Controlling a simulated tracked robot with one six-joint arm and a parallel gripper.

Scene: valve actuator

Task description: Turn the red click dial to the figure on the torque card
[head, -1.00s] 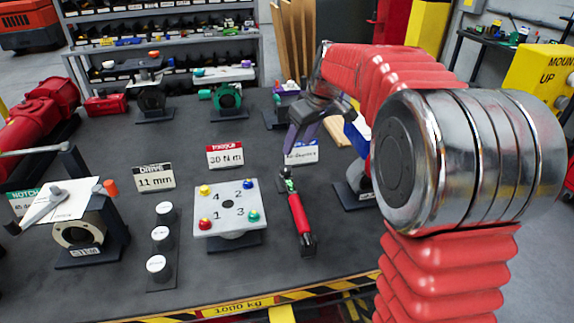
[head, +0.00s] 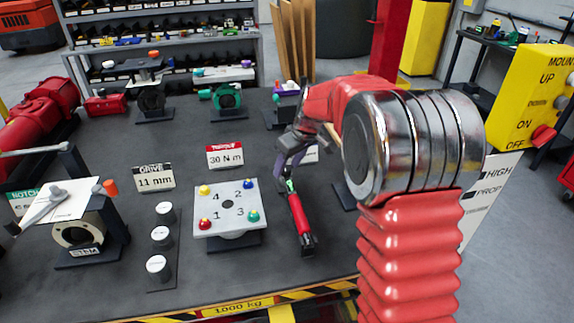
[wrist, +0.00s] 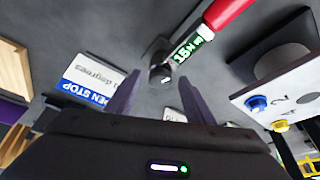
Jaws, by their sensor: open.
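The torque card (head: 225,156) has a red header and reads 30 N m. The torque wrench (head: 299,215) lies on the bench right of the plate with coloured knobs; its red sleeve is toward the front edge. In the wrist view, its red part (wrist: 228,10) is cut off by the top edge, beside a green-edged window (wrist: 190,47) that seems to read 15 N m. I cannot make out a separate dial. My gripper (head: 286,164) is above the far end of the wrench. In the wrist view, its open fingers (wrist: 160,92) hold nothing, with the dark wrench head beyond them.
The numbered plate (head: 229,225) with coloured knobs stands left of the wrench. The drive card (head: 155,178) reads 11 mm. Several capped sockets (head: 160,240) stand farther left. The open stop card (wrist: 92,80) lies near my fingers.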

